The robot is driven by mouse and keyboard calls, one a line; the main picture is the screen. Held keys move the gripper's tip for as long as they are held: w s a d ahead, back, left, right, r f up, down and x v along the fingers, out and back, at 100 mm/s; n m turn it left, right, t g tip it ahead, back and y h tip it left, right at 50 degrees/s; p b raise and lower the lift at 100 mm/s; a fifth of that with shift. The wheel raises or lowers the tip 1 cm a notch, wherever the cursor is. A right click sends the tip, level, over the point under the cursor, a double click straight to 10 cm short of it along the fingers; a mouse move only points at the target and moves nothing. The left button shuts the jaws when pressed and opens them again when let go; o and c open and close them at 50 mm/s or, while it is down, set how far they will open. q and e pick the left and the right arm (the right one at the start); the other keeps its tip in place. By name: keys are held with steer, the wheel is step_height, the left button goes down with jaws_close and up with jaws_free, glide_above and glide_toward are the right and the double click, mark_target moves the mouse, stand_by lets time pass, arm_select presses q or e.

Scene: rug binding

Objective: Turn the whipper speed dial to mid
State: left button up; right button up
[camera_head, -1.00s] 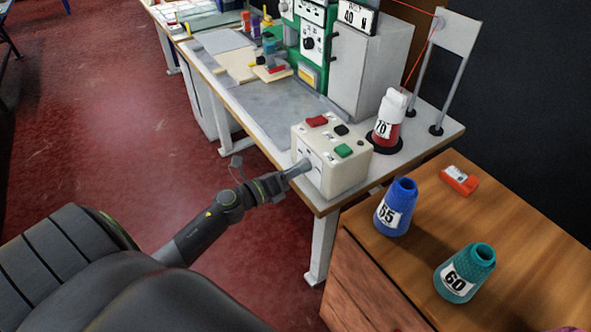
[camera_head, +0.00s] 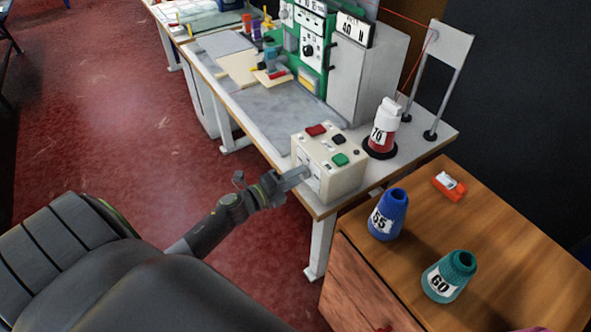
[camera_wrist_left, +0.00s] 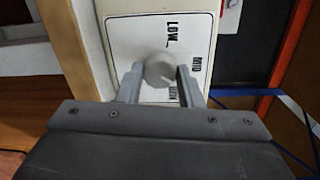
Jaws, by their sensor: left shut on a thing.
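The whipper speed dial (camera_wrist_left: 159,71) is a round grey knob on a white plate (camera_wrist_left: 188,30) in the left wrist view. The plate reads LOW, MID and a third label partly hidden by a finger. My left gripper (camera_wrist_left: 157,76) is shut on the dial, one finger on each side. I cannot tell which mark the dial points to. In the head view, my left gripper (camera_head: 304,173) reaches the front face of the cream control box (camera_head: 341,182), and its fingers hide the dial. My right gripper is not in view.
A white and red cone (camera_head: 382,138) stands behind. Blue (camera_head: 389,214) and teal (camera_head: 449,277) cones stand on the wooden cabinet (camera_head: 502,235).

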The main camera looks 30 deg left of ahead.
arm_select(q)
steer(key=shift+n+g+p, duration=0.3)
steer(key=shift+n+p, duration=2.05)
steer(key=shift+n, duration=0.65)
steer(key=o, duration=1)
steer(key=b+v, duration=0.1)
steer(key=v, duration=0.7)
steer(key=b+v, duration=0.2)
steer(key=v, duration=0.7)
steer(key=shift+s+a+f+b, duration=0.2)
steer(key=shift+a+b, duration=0.1)
steer(key=shift+f, duration=0.1)
